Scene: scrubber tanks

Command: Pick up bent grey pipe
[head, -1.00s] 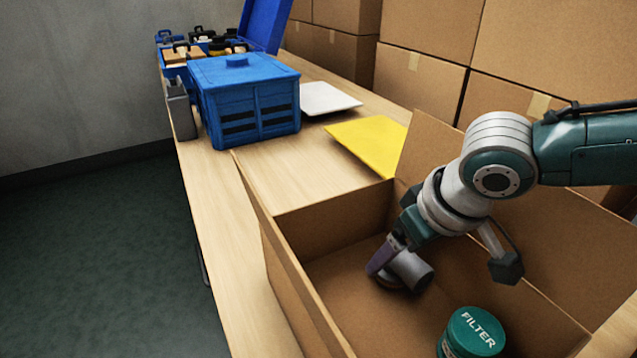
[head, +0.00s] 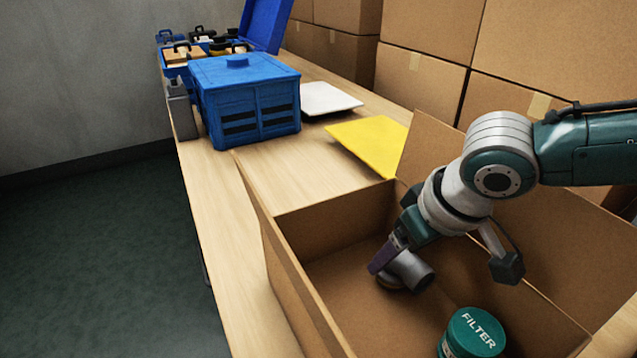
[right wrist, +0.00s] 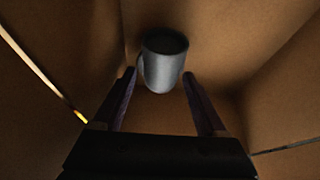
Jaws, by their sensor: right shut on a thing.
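The bent grey pipe (head: 411,271) is inside the open cardboard box, near its left part. One open round end faces right in the head view. In the right wrist view the pipe (right wrist: 163,66) shows as a grey cylinder with a dark opening between the fingertips. My right gripper (head: 386,262) reaches down into the box and is shut on the pipe. Its purple fingers lie on either side of the pipe in the right wrist view (right wrist: 160,85). The pipe's lower part is partly hidden by the fingers. My left gripper is not in view.
The cardboard box (head: 325,215) has raised flaps and walls around my right gripper. A green filter can (head: 473,332) stands in it. On the wooden table are a blue crate (head: 247,98), a yellow plate (head: 372,143) and a white plate (head: 329,98). Stacked cartons (head: 420,83) stand behind.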

